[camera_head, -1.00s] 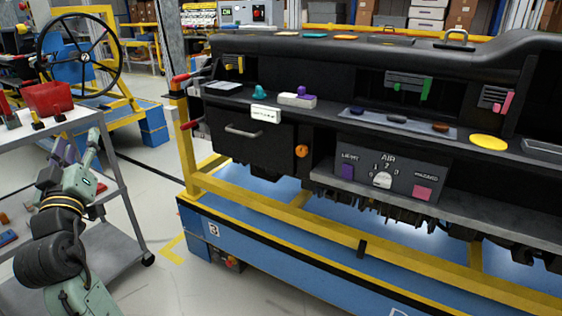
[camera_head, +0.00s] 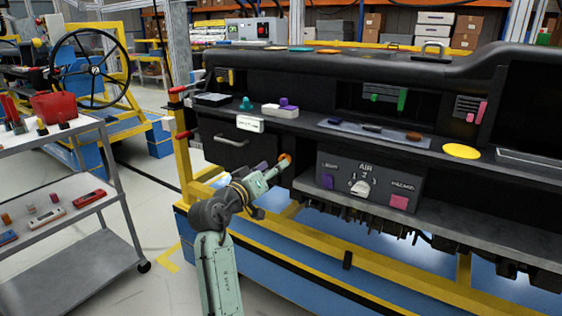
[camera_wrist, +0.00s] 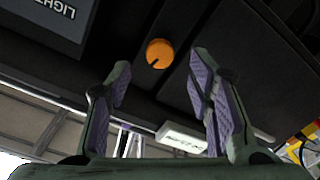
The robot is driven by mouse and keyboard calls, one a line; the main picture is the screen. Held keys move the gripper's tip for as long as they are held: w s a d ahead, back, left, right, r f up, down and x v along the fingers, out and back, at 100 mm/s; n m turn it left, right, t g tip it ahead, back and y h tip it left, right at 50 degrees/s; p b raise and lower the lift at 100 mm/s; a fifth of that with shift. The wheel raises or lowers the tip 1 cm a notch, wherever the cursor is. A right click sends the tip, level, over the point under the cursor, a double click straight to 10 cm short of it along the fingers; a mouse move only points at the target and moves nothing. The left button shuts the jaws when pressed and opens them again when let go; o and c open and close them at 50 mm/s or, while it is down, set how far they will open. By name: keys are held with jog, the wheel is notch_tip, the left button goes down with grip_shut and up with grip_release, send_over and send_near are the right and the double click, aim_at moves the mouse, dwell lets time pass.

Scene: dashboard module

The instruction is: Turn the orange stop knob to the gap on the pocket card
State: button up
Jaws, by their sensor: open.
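The orange stop knob (camera_wrist: 159,53) is on a dark panel, with a dark mark at its lower left in the wrist view. In the head view the knob (camera_head: 285,157) is partly hidden by my gripper. My gripper (camera_wrist: 162,82) is open, its purple-padded fingers on either side below the knob in the wrist view, not closed on it. In the head view my gripper (camera_head: 276,167) points at the knob from the front left. A white card (camera_head: 250,124) is on the dashboard edge above the pocket; it also shows in the wrist view (camera_wrist: 183,137). Its markings are too small to read.
The air control panel (camera_head: 338,184) with a white dial (camera_head: 360,188) is right of the knob. The pocket handle (camera_head: 231,141) is left of it. A yellow frame rail (camera_head: 320,262) runs below. A grey cart (camera_head: 90,222) stands at the left.

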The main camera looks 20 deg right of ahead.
jog(key=shift+x, duration=2.1)
jog(key=shift+c, duration=0.3)
jog(key=shift+p, duration=0.3)
grip_shut()
